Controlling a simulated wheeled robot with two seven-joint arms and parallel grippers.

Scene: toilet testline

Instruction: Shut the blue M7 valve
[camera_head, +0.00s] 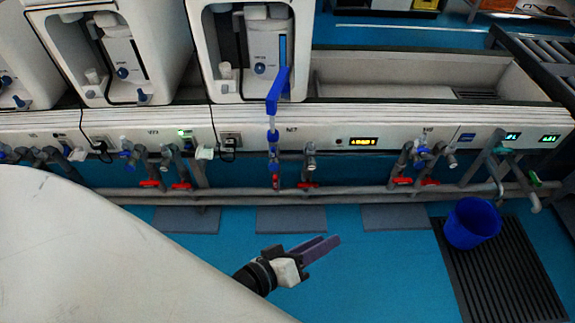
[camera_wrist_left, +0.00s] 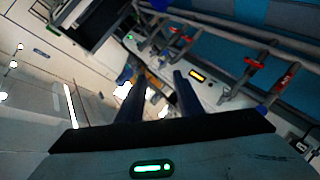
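The blue M7 valve (camera_head: 273,135) is on the pipe just left of the M7 label on the white panel. Its long blue lever (camera_head: 279,88) stands up, in front of the white unit behind it. My left gripper (camera_head: 326,243) is below and to the right of the valve, over the blue floor, clear of the pipes. Its two purple-grey fingers are apart with nothing between them. The fingers also show apart in the left wrist view (camera_wrist_left: 156,88). I cannot clearly make out the M7 valve in that view. My right gripper is not in view.
A horizontal pipe (camera_head: 340,191) runs along the panel, with red-handled valves (camera_head: 305,185) on its branches. A blue bucket (camera_head: 472,223) stands on a dark grate (camera_head: 500,275) at the right. A large white surface fills the lower left. The floor around my left gripper is clear.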

